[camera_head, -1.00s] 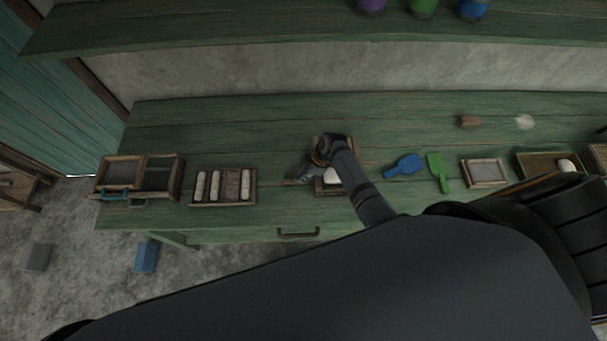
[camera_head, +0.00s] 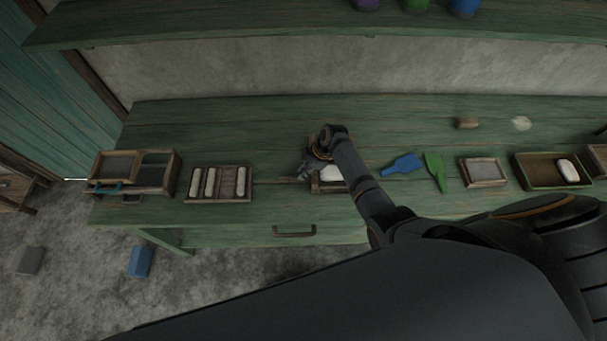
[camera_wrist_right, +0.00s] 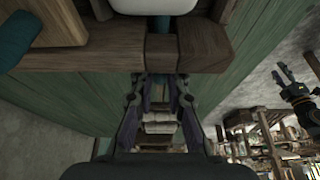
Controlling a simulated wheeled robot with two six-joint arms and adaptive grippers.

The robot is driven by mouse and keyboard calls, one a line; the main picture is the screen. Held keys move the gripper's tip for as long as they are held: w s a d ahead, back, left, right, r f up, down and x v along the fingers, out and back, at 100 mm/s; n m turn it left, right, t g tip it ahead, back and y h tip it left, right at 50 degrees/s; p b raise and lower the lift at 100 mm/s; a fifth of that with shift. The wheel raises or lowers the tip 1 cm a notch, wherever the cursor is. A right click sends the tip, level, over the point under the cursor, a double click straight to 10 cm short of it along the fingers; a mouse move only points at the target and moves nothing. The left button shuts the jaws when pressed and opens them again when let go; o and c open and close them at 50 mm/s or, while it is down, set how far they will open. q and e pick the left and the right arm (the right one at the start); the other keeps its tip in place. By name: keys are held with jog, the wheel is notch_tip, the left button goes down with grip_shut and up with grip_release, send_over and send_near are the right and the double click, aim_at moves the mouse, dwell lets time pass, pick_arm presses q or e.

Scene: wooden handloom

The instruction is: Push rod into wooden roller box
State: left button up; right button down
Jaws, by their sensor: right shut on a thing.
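The wooden roller box (camera_head: 327,188) sits near the front edge of the green bench, partly hidden under my right arm. A white roller (camera_head: 332,173) lies in it. In the right wrist view, the box's wooden frame (camera_wrist_right: 90,58) crosses the top, with the white roller (camera_wrist_right: 160,4) beyond it. The square wooden rod end (camera_wrist_right: 160,54) sits in a gap of that frame. My right gripper (camera_wrist_right: 160,82) is shut on the rod end; it shows at the box's left in the head view (camera_head: 305,172). My left gripper (camera_wrist_right: 281,71) hangs away from the box, fingers apart.
A tray with several white rollers (camera_head: 218,198) stands to the left, beside another wooden box (camera_head: 135,172). A blue scoop (camera_head: 402,164), a green scoop (camera_head: 435,170), a small frame (camera_head: 483,172) and a tray (camera_head: 545,180) lie to the right.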

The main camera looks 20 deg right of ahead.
aim_at(319, 174)
jog(key=c, duration=1.4)
grip_release()
jog(key=shift+d, duration=0.25)
jog(key=shift+o, duration=0.4)
jog(key=shift+r, duration=0.1)
pick_arm(q)
jog(key=shift+w+d, duration=0.1)
jog(key=shift+w, duration=0.4)
pick_arm(e)
jog(key=v, duration=1.2)
pick_arm(q)
jog(key=shift+s, duration=0.1)
pick_arm(e)
jog(key=shift+s, duration=0.2)
